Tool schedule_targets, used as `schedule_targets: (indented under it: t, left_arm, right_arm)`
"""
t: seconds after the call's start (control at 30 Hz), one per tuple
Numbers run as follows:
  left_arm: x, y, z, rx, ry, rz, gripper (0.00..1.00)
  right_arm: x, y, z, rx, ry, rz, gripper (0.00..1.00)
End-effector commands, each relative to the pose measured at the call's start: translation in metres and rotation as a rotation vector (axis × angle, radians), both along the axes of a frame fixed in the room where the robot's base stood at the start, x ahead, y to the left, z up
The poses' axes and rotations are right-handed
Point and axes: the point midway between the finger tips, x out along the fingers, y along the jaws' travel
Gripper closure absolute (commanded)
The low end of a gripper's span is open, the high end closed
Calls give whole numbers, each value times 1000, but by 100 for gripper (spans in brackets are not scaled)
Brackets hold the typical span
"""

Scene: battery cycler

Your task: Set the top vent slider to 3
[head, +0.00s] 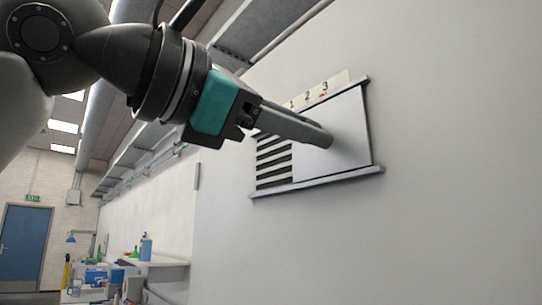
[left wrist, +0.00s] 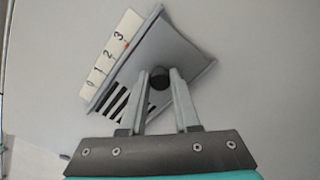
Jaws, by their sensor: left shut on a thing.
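The vent's slider plate (head: 345,125) is a plain pale sheet between two rails on the wall. It covers the right part of the vent and leaves dark slats (head: 274,160) open at the left. A number strip (head: 340,80) runs along the top rail, and a small red mark (head: 322,95) sits close to the 3. In the left wrist view the red mark (left wrist: 127,44) is also beside the 3. My left gripper (head: 325,140) is at the plate, its fingers shut on a dark round knob (left wrist: 159,80). My right gripper is not in view.
The wall around the vent is bare. A grey duct (head: 250,35) runs along the wall above. A bench (head: 155,261) with bottles and a blue door (head: 24,240) are far off at the lower left.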

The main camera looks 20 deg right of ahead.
Motion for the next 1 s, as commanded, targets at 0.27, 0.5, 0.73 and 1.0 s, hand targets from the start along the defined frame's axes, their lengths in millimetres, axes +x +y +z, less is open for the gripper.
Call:
schedule_targets:
  t: [0.27, 0.5, 0.73, 1.0]
  left_arm:
    - [-9, -3, 0, -1, 0, -4, 100]
    - [-9, -3, 0, -1, 0, -6, 57]
    - [-8, -3, 0, -2, 0, -3, 40]
    - [-7, -2, 0, -1, 1, -1, 40]
  right_arm:
    - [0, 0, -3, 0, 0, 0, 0]
    - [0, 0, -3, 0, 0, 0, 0]
    - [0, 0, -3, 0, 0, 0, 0]
    - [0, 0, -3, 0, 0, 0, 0]
